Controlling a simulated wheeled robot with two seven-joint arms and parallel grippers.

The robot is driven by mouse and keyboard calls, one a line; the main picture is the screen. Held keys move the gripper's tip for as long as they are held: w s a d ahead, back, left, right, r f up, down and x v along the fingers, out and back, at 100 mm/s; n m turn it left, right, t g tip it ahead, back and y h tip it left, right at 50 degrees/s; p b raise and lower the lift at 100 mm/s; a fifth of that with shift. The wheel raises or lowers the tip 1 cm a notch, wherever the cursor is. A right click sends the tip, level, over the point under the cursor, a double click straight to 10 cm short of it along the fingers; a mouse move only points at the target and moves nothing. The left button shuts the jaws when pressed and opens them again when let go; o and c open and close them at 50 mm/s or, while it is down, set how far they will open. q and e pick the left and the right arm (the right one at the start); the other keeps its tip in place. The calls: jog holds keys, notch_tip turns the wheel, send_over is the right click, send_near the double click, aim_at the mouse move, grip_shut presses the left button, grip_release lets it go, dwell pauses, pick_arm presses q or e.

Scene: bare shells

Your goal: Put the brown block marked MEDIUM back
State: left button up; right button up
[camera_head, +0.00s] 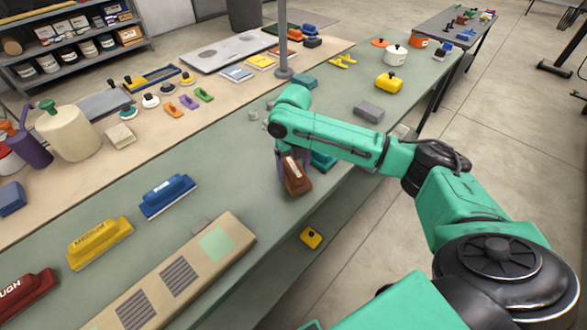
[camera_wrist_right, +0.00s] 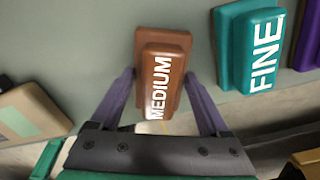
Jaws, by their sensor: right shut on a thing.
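The brown block marked MEDIUM (camera_head: 297,178) is at the near edge of the green bench strip. In the right wrist view the brown block (camera_wrist_right: 164,68) shows its white lettering. My right gripper (camera_head: 293,166) is shut on it, one purple finger on each side, as the wrist view (camera_wrist_right: 160,76) also shows. I cannot tell whether the block touches the bench. A teal block marked FINE (camera_wrist_right: 250,48) stands just right of it, partly hidden by my arm in the head view (camera_head: 322,161). My left gripper is not in view.
A long beige board (camera_head: 205,252) with grey squares lies to the left. Blue (camera_head: 167,195), yellow MEDIUM (camera_head: 99,243) and red (camera_head: 27,293) blocks stand beyond it. A purple block (camera_wrist_right: 309,42) is right of the teal one. A grey post (camera_head: 283,50) rises behind.

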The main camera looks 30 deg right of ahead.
aim_at(293, 166)
jog(key=shift+f, duration=0.25)
jog(key=shift+f, duration=0.1)
jog(key=o, duration=1.2)
jog(key=shift+c, duration=0.2)
notch_tip(293, 166, up, 12)
jog(key=b, duration=0.1)
jog(key=shift+b, duration=0.3)
